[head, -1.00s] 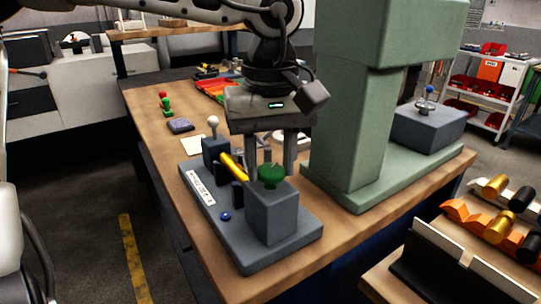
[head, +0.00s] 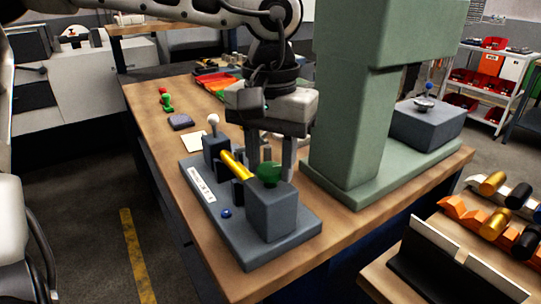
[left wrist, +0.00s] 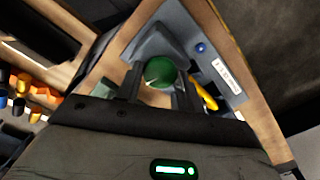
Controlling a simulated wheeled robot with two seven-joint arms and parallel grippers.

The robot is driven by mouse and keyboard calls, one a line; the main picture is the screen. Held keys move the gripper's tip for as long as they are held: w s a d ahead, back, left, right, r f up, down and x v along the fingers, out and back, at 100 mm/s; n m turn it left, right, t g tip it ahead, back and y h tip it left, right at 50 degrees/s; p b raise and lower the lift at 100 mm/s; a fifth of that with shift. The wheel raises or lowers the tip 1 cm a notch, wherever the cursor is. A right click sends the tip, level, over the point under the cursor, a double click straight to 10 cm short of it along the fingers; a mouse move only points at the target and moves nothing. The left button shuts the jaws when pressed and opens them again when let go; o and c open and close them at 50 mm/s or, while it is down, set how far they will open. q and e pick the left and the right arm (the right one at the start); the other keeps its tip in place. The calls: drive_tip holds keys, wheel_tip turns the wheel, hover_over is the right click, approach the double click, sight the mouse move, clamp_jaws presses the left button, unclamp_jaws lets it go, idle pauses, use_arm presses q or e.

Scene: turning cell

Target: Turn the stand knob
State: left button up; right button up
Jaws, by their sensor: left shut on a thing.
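The stand (head: 215,225) is a grey base with a label, on the wooden bench. The green knob (head: 268,174) sits on top of its front block (head: 270,215). A yellow rod (head: 236,164) and a white-tipped lever (head: 213,120) are behind the knob. My left gripper (head: 269,166) points down with its fingers on either side of the knob and is shut on it. In the left wrist view the knob (left wrist: 160,72) shows between the two fingers. The gripper body hides part of the bench behind. My right gripper is not in view.
A tall green machine column (head: 345,130) stands close to the right of the gripper. A blue button (head: 226,212) is on the stand's base. A red and green item (head: 166,101) and a dark pad (head: 180,121) lie further back on the bench.

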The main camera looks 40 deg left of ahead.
sight(270, 169)
use_arm(q)
drive_tip(key=shift+w+r, duration=0.1)
drive_tip(key=shift+r, duration=0.05)
idle(0.3)
drive_tip(key=o, duration=1)
wheel_tip(270, 169, up, 16)
drive_tip(key=shift+f+p, duration=0.1)
drive_tip(key=shift+p, duration=0.6)
